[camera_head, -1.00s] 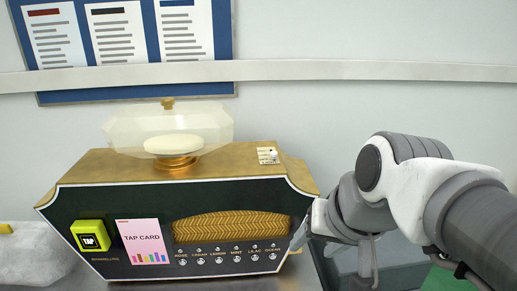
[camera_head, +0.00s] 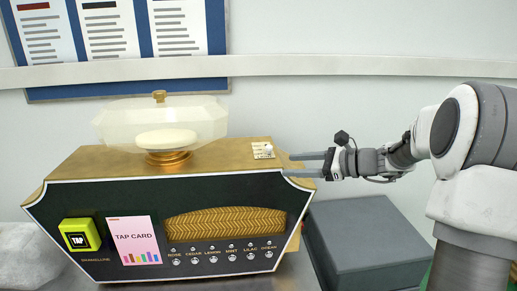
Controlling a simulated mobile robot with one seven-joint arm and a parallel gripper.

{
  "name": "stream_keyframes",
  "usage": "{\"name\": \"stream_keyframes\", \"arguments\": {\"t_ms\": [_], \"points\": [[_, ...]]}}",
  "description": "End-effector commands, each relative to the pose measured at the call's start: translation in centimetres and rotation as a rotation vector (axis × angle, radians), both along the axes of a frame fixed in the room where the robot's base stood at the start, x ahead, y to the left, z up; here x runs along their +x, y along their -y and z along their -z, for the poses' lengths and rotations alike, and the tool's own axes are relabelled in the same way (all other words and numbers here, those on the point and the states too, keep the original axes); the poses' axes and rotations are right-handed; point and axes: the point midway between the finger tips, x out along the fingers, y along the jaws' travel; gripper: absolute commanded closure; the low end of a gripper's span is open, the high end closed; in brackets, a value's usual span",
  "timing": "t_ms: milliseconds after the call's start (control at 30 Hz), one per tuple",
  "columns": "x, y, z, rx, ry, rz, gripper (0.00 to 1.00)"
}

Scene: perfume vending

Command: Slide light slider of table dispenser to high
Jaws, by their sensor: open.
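The table dispenser (camera_head: 130,205) is a dark green box with a gold top, standing on a table. Its light slider (camera_head: 266,149) is a small white knob on a pale labelled plate at the top's right end; the label is too small to read. My gripper (camera_head: 287,164) reaches in from the right, its fingers open and pointing left. The fingertips are beside the dispenser's upper right edge, close to the slider plate. No knob shows between the fingers.
A clear faceted bowl with a gold lid knob (camera_head: 158,97) stands on the dispenser's top, left of the slider. A dark grey box (camera_head: 370,250) stands to the right, below my arm. A white wrapped bundle (camera_head: 30,255) lies at the left.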

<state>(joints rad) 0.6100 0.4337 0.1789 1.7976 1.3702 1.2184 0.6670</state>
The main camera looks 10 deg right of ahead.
Motion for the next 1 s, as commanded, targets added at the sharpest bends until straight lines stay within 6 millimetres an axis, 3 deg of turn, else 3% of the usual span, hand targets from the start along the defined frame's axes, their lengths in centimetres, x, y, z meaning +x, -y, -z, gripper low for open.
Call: {"name": "stream_keyframes", "arguments": {"t_ms": [33, 200, 400, 567, 1000], "points": [[1.1, 1.8, 0.9, 0.087, -0.018, 0.047, 0.41], [3.5, 6.1, 2.1, 0.31, -0.041, 0.159, 0.41], [4.5, 8.3, 2.5, 0.416, -0.043, 0.211, 0.41], [5.5, 7.4, 2.5, 0.422, -0.043, 0.21, 0.41], [12.0, 0.7, 2.6, 0.418, -0.044, 0.209, 0.41]]}}
